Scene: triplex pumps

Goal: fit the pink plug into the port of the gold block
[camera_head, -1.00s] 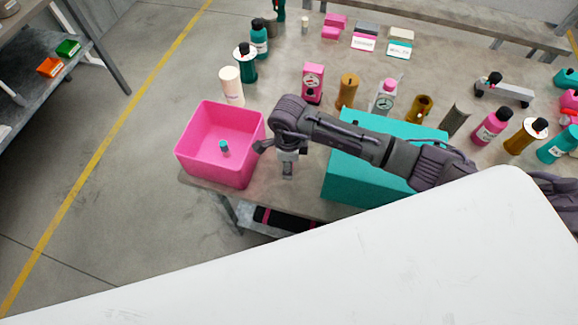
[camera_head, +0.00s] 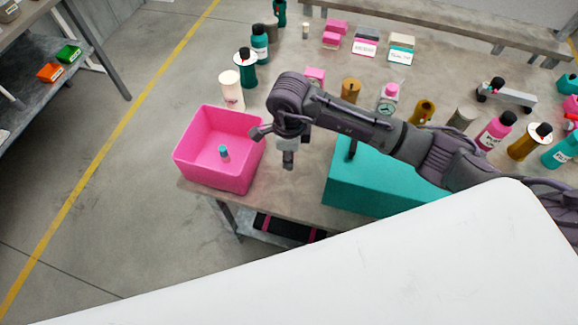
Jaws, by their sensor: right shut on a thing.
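My right gripper (camera_head: 288,160) hangs below the wrist, between the pink bin and the teal box, above the near edge of the table. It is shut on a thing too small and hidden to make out. I cannot pick out the pink plug. I cannot tell for sure which thing is the gold block; a gold piece with a dark top (camera_head: 351,90) stands behind my right arm, and another gold piece (camera_head: 423,112) stands farther right. No port shows clearly. My left gripper is not in view.
A pink bin (camera_head: 190,158) holds a small teal-topped thing (camera_head: 224,153). A teal box (camera_head: 365,185) lies under my right arm. Several bottles, including a pink one (camera_head: 494,132), stand at the right. A cream cylinder (camera_head: 231,90) stands behind the bin.

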